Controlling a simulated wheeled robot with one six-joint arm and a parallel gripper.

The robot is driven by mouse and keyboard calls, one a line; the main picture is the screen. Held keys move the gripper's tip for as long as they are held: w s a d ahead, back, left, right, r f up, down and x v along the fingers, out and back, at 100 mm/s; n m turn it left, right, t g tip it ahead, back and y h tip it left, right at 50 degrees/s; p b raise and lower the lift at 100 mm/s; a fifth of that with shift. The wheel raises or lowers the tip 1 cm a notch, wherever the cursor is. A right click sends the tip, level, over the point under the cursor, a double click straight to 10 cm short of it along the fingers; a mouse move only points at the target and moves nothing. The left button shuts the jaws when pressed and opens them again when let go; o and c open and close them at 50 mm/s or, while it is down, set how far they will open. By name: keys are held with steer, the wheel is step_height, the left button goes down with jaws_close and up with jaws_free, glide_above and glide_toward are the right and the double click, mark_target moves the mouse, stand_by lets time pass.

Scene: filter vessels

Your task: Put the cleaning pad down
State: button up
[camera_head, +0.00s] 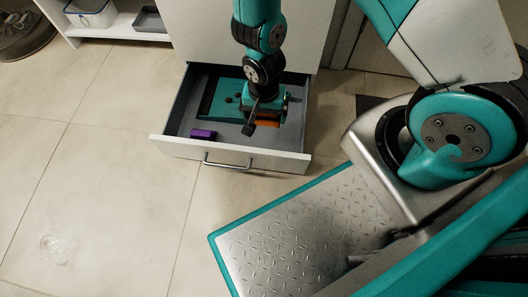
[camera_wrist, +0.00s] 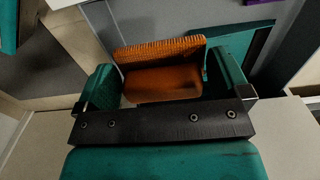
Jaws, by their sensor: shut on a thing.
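The cleaning pad (camera_wrist: 160,82) is an orange block with a ribbed orange edge, seen between my gripper's two teal fingers in the wrist view. My gripper (camera_wrist: 160,68) is shut on it. In the head view my gripper (camera_head: 262,112) reaches down into an open drawer, and a strip of the orange pad (camera_head: 268,123) shows beneath it. The gripper and arm hide most of the pad there. I cannot tell whether the pad touches the drawer floor.
The white-fronted drawer (camera_head: 232,152) has a grey inside. A purple block (camera_head: 203,134) lies near its front left. A flat teal thing with dark parts (camera_head: 226,112) lies beside my gripper. A shelf with a white bin (camera_head: 92,14) stands at upper left. Tiled floor in front is mostly clear.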

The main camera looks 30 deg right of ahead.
step_height(320, 180, down, 20)
steer(key=b, duration=1.1)
steer(key=shift+b, duration=0.35)
steer(key=shift+r, duration=0.15)
